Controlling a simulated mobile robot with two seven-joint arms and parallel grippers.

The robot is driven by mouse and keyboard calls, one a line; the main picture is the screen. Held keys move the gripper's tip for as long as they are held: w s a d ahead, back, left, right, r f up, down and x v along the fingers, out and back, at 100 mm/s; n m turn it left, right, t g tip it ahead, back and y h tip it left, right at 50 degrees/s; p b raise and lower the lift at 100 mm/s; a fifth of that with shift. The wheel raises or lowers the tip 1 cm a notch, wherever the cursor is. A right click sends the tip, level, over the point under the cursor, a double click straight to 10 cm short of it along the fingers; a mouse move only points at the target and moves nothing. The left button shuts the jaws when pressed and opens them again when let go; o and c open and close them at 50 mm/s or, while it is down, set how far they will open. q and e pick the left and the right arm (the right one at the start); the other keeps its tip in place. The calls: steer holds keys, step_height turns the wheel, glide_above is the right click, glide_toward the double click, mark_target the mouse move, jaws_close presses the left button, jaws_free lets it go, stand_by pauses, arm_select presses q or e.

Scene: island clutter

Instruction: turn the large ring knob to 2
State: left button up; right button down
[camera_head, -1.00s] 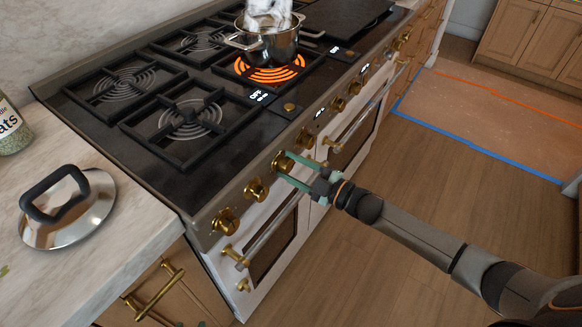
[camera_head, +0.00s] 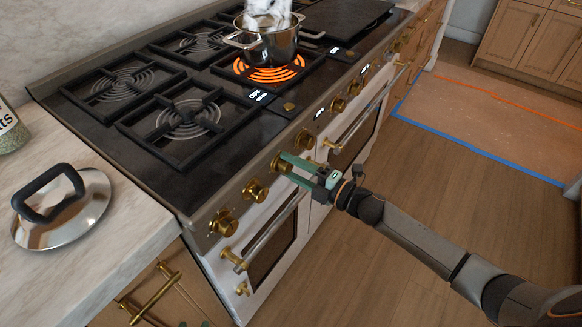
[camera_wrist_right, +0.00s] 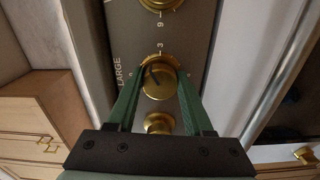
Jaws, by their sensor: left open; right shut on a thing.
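The large ring knob (camera_wrist_right: 158,88) is a round brass knob beside the word LARGE in the right wrist view. A dark line on its face points toward the upper left, and a 3 is printed above it. The knob also shows on the stove front in the head view (camera_head: 278,167). My right gripper (camera_wrist_right: 161,72) has its green fingers closed on both sides of the knob; it also shows in the head view (camera_head: 285,159). Only greenish tips of my left gripper (camera_head: 205,323) show at the bottom edge. I cannot make out a 2.
Neighbouring brass knobs (camera_head: 255,190) line the panel on both sides. Below is an oven handle (camera_head: 270,229). A steel pot (camera_head: 268,44) stands on a glowing burner. A lid (camera_head: 66,222) lies on the left counter. Floor at the right is open.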

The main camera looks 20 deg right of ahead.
stand_by(0.4)
arm_select(q)
steer(key=shift+a, duration=0.15)
arm_select(e)
steer(key=shift+c, duration=1.4)
jaws_free()
arm_select(q)
steer(key=shift+f, duration=0.1)
arm_select(e)
steer(key=v, duration=1.2)
steer(key=shift+s+d, duration=0.2)
arm_select(q)
step_height(320, 180, up, 8)
steer(key=s+a+p, duration=0.1)
steer(key=a+p, duration=0.1)
steer(key=p, duration=0.7)
steer(key=shift+s+a+y+p, duration=0.2)
steer(key=shift+a+y+p, duration=0.05)
steer(key=shift+y+p, duration=0.15)
arm_select(e)
steer(key=s+a+f+m+g+h, duration=0.2)
steer(key=s+a+f+m+h, duration=0.1)
steer(key=s+m, duration=0.5)
steer(key=s+a+f+m+g+h, duration=0.3)
steer(key=s+f+m+h, duration=0.2)
steer(key=m, duration=0.9)
steer(key=s, duration=0.3)
steer(key=shift+a+f+m+h, duration=0.3)
steer(key=shift+a+f, duration=0.05)
steer(key=shift+f, duration=0.05)
